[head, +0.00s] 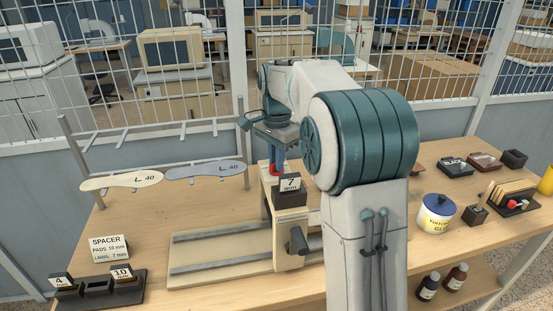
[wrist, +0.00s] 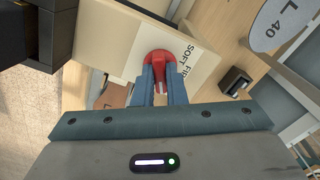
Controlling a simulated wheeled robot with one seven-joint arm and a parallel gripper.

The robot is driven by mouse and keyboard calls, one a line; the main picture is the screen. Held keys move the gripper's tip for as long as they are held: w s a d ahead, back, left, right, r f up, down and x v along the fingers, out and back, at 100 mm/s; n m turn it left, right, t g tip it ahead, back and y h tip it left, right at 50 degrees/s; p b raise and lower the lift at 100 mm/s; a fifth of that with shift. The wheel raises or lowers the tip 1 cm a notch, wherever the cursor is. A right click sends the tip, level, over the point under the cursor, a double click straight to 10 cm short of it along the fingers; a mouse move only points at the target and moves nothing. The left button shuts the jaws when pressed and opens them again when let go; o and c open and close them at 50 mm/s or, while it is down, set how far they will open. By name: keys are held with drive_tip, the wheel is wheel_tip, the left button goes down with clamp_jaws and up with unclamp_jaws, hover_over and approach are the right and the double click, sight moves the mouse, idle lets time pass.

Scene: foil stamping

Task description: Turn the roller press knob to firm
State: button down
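The red knob (wrist: 158,62) sits on the cream roller press (wrist: 115,42) in the wrist view, beside a label reading SOFT and, partly hidden, FIRM. My gripper (wrist: 160,76) has its two blue fingers on either side of the knob, with red showing between them; they look closed on it. In the head view, my gripper (head: 277,153) points down at the press (head: 292,236), and a little of the red knob (head: 273,169) shows below the fingers. The knob's pointing direction is hard to tell.
A dark block marked 7 (head: 290,190) is at the press, close to my gripper. A rack with two insoles (head: 121,180) stands left. Spacer blocks (head: 122,273) lie front left. A glue jar (head: 436,213) stands right. A wire fence (head: 150,110) runs behind the table.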

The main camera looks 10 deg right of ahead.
drive_tip(key=shift+n, duration=0.4)
drive_tip(key=n+p, duration=0.1)
drive_tip(key=n, duration=0.4)
drive_tip(key=shift+n, duration=0.3)
drive_tip(key=n+p, duration=0.1)
drive_tip(key=n, duration=0.4)
drive_tip(key=shift+n, duration=0.3)
drive_tip(key=c, duration=1.5)
unclamp_jaws()
drive_tip(key=shift+o, duration=0.2)
wheel_tip(320, 180, up, 14)
drive_tip(key=shift+f, duration=0.15)
